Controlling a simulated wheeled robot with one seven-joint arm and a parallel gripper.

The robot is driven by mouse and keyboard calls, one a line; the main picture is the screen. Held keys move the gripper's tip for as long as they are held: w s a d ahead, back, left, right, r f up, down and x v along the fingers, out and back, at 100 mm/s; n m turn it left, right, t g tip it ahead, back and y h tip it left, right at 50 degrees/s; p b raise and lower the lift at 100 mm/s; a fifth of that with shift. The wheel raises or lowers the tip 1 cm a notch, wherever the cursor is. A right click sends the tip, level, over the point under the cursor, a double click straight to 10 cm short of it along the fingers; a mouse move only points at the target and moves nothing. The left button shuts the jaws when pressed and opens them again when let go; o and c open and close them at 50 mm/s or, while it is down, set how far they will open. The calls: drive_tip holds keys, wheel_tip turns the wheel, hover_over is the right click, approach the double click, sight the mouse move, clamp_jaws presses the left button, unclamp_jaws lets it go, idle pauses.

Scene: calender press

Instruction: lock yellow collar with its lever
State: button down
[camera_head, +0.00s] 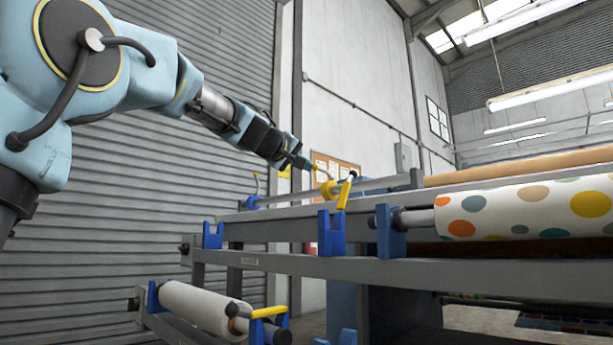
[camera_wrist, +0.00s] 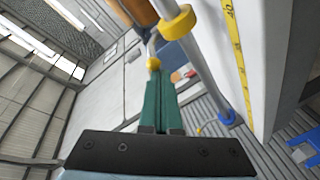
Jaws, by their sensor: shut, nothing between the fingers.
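The yellow collar (camera_head: 329,190) sits around a grey shaft at the near end of the press; it also shows at the top of the wrist view (camera_wrist: 178,23). Its lever is a thin rod with a yellow knob (camera_wrist: 153,64), standing out from the collar. My gripper (camera_head: 306,164) comes in from the upper left in the head view. In the wrist view its green fingers (camera_wrist: 158,85) are shut together and empty. Their tips are right at the knob; I cannot tell whether they touch it. The fingers partly hide what lies behind them.
A blue bracket with a yellow latch (camera_head: 343,195) stands close to the collar. A dotted roll (camera_head: 540,208) lies to the right, and a white roll (camera_head: 195,308) sits low in front. A grey frame beam (camera_head: 300,264) runs below. The space above the shaft is clear.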

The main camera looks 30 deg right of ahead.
drive_tip(key=shift+s+a+f+b, duration=0.1)
drive_tip(key=shift+f+b, duration=1.1)
drive_tip(key=shift+b, duration=0.55)
drive_tip(key=shift+f+b, duration=0.85)
drive_tip(key=shift+b, duration=0.25)
drive_tip(key=shift+f, duration=0.2)
drive_tip(key=shift+r, duration=0.1)
